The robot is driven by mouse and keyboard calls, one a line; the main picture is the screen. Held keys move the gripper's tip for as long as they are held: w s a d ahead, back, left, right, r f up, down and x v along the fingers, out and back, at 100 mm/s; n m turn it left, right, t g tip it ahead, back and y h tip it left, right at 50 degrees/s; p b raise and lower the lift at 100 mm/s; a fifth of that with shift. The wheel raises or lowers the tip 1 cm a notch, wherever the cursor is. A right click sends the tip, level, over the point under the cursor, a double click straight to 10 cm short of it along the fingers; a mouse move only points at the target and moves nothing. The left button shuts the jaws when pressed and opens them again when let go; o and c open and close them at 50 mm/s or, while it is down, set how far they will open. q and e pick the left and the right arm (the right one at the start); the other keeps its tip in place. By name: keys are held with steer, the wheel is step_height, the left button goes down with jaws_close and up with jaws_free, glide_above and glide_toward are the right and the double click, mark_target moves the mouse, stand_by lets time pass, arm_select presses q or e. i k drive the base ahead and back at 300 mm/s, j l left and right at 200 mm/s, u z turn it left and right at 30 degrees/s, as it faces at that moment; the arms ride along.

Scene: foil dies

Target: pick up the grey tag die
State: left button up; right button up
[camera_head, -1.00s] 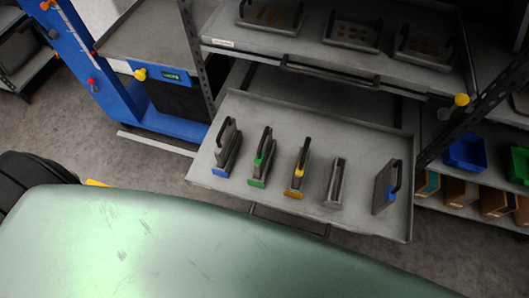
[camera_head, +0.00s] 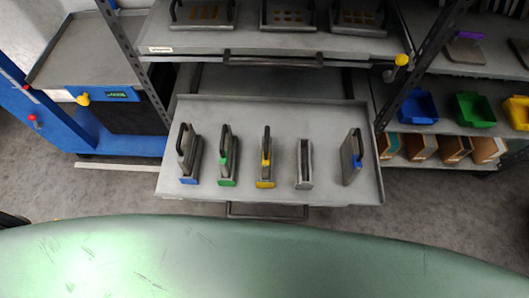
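Several upright dies stand in a row on a pulled-out grey drawer tray (camera_head: 330,112). A blue-tagged die (camera_head: 351,160) stands apart, tilted, at the right. Neither gripper is in view.
A shelf above the tray (camera_head: 190,38) holds more dies. A blue frame (camera_head: 40,110) stands left. The tray's back part is clear.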

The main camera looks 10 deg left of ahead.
mark_target(186, 151)
steer(key=u, duration=1.1)
steer(key=k+z, duration=0.3)
